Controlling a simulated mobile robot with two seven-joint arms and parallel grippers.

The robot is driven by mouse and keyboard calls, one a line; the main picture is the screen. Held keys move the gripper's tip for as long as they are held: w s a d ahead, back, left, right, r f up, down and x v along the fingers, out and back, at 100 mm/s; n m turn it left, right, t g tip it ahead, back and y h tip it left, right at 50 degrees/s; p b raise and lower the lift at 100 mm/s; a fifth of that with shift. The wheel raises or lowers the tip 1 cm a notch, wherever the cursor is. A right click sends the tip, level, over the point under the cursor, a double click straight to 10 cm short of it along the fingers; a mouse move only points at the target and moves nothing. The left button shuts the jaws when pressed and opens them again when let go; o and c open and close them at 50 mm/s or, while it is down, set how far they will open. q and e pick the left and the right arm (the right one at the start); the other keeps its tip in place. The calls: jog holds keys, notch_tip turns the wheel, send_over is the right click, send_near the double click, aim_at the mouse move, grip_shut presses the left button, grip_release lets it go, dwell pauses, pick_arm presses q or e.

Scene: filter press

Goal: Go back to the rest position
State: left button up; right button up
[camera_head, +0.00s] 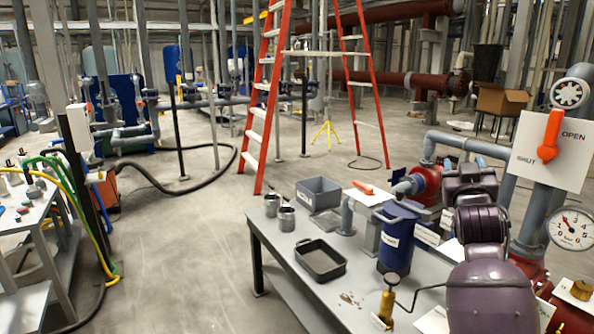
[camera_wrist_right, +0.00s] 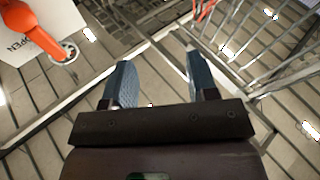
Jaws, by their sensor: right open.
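My right arm rises at the right of the head view, bent over the near end of the workbench. Its gripper (camera_wrist_right: 158,58) shows clearly in the wrist view, where the two blue-grey fingers stand apart with nothing between them. The fingers point up towards the roof beams. An orange valve lever (camera_head: 550,135) lies on a white plate marked SHUT and OPEN, right of my arm in the head view; its lower end is beside the word SHUT. The lever also shows at the upper left of the wrist view (camera_wrist_right: 32,28), apart from the fingers. My left gripper is out of view.
The workbench (camera_head: 300,290) carries a black tray (camera_head: 320,259), a grey bin (camera_head: 318,194), a blue vessel (camera_head: 397,240) and a brass hand pump (camera_head: 386,303). A pressure gauge (camera_head: 571,229) is at far right. A red ladder (camera_head: 265,100) stands behind. Floor left of the bench is clear.

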jog(key=s+a+f+n+g+y, duration=0.15)
jog(key=s+f, duration=0.35)
jog(key=f, duration=0.5)
jog(key=s+a+f+n+g+y, duration=0.1)
jog(key=s+a+f+y, duration=0.3)
jog(key=f, duration=0.6)
jog(key=s+a+f+n+g+y, duration=0.1)
jog(key=s+a+f, duration=0.1)
jog(key=s+f, duration=0.55)
jog(key=s+f+m+g, duration=0.1)
jog(key=s+f+g, duration=0.5)
jog(key=s+f, duration=1.4)
jog(key=s, duration=0.3)
jog(key=shift+f+m, duration=0.1)
jog(key=shift+m, duration=0.15)
